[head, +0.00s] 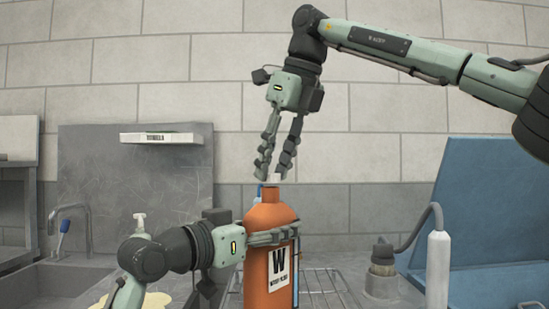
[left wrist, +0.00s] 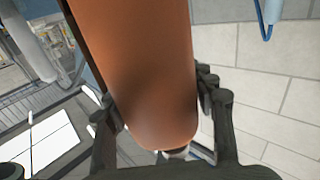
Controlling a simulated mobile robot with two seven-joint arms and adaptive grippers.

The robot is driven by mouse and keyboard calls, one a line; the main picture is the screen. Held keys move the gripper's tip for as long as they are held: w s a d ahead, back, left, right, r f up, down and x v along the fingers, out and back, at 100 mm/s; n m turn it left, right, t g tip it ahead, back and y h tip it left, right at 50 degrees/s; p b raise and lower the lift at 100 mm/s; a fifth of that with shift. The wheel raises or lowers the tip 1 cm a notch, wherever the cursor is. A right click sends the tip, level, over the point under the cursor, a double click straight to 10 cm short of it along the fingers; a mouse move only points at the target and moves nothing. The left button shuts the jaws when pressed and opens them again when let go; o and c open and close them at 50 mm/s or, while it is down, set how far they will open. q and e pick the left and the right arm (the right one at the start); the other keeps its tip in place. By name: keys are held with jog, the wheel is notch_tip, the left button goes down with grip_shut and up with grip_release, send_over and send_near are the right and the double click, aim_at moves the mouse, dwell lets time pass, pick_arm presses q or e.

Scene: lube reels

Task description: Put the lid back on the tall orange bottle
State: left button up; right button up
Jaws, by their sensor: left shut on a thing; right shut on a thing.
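The tall orange bottle (head: 267,222) stands upright at lower centre, with a white label marked W. My left gripper (head: 290,233) is shut around its upper body from the left. In the left wrist view the bottle (left wrist: 145,75) fills the middle, between the two fingers of my left gripper (left wrist: 160,105). My right gripper (head: 273,170) points down just above the bottle's neck and is shut on a small white thing (head: 276,178), which looks like the lid. It is mostly hidden by the fingertips. I cannot tell whether it touches the neck.
A wire rack (head: 325,285) lies around the bottle's base. A grey cylinder with a hose (head: 438,265) and a blue panel (head: 490,205) stand at right. A tap (head: 68,215) and a pump bottle (head: 140,222) are at left. A small shelf (head: 160,137) hangs on the wall behind.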

jog(key=shift+f, duration=0.35)
jog(key=shift+f, duration=0.6)
dwell(0.3)
pick_arm(q)
grip_shut()
pick_arm(e)
jog(key=m, duration=0.1)
jog(key=m+h, duration=0.1)
jog(key=m, duration=0.1)
jog(key=m+t, duration=0.1)
jog(key=shift+s+a, duration=0.15)
jog(key=shift+a, duration=0.1)
jog(key=m+h, duration=0.1)
jog(key=m, duration=0.2)
jog(key=m+h, duration=0.1)
jog(key=m, duration=0.1)
jog(key=shift+a+m+h, duration=0.25)
jog(key=shift+m+h, duration=0.05)
jog(key=m+h, duration=0.1)
jog(key=m, duration=0.1)
jog(key=shift+a+m, duration=0.15)
jog(key=shift+m, duration=0.25)
jog(key=m, duration=0.2)
jog(key=m+h, duration=0.1)
jog(key=m, duration=0.1)
jog(key=shift+m+g+h, duration=0.3)
